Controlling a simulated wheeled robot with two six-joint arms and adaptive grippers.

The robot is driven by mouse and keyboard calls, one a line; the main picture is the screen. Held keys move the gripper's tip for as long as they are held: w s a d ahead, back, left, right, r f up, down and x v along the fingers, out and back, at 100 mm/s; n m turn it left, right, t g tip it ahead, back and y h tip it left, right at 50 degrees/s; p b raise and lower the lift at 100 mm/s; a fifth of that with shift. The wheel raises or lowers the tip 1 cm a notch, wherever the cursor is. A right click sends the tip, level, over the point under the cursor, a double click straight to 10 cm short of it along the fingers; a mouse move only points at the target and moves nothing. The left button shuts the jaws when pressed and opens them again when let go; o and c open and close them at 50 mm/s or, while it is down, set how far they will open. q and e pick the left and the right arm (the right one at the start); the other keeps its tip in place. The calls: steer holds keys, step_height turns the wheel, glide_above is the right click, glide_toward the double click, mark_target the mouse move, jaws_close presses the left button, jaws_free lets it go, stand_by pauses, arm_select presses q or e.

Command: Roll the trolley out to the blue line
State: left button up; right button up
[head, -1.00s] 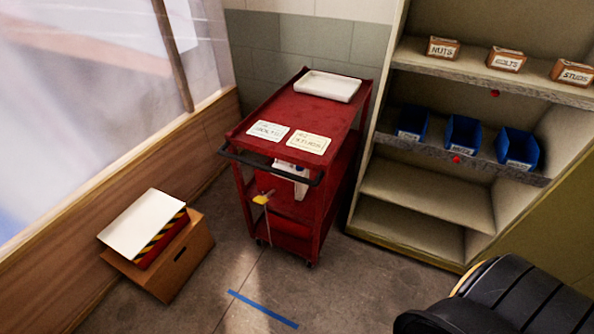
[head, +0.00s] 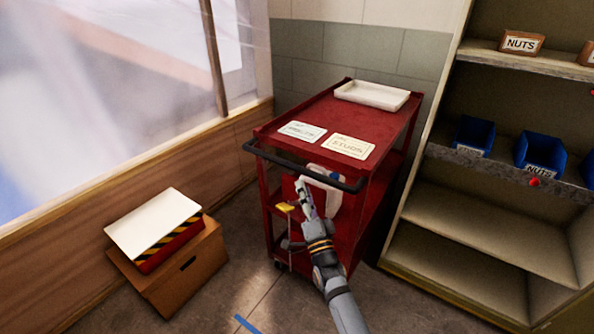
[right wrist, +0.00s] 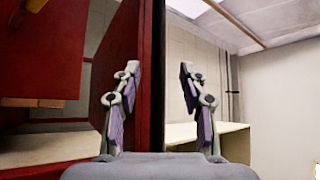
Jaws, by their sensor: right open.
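The red trolley (head: 330,120) stands between the wooden partition and the shelf unit, its black handle (head: 300,170) facing me. A white tray (head: 372,95) and two labelled cards (head: 348,146) lie on its top. A yellow tag (head: 285,207) shows on a thin rod at its front. My right gripper (head: 304,188) is open, just below the handle in the head view; contact cannot be told. In the right wrist view its fingers (right wrist: 158,85) are apart, with a red trolley face and dark vertical edge beyond or between them. The blue line (head: 246,324) is partly cut off. My left gripper is out of view.
A cardboard box (head: 190,270) with a striped, white-topped item (head: 155,225) on it stands left of the trolley. The shelf unit (head: 450,240) with blue bins (head: 540,155) is close on the right. Floor between box and trolley is bare.

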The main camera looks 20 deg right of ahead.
mark_target(297, 168)
steer(key=x, duration=0.8)
steer(key=shift+w, duration=0.25)
jaws_close()
